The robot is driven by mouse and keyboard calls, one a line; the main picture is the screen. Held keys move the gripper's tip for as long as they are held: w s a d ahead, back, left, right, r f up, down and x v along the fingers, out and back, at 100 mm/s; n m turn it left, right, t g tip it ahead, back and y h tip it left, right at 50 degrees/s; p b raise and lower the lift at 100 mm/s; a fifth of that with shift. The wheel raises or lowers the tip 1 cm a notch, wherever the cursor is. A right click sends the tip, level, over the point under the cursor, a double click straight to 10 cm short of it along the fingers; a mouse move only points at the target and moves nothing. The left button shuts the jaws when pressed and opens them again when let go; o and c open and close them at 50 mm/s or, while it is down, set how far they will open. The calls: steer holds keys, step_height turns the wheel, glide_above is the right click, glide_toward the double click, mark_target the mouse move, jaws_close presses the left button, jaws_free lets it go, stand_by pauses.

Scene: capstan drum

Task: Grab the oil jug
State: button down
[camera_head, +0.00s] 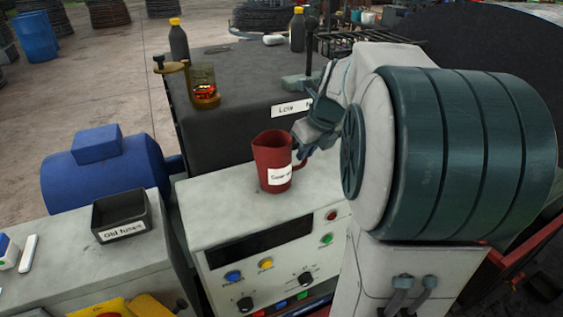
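The label's text is too small to read surely. My gripper (303,146) is right beside the handle, coming in from the upper right. Its fingertips overlap the handle area in the picture, and I cannot tell whether they touch it. The fingers are small and partly hidden, so their opening does not show clearly.
Behind the jug is a dark bench (240,125) with a brass-framed glass cup (203,85) and dark bottles (178,42). A black tray (121,214) and blue motor (100,170) are left.

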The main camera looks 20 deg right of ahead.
steer(key=shift+r, duration=0.25)
stand_by(0.3)
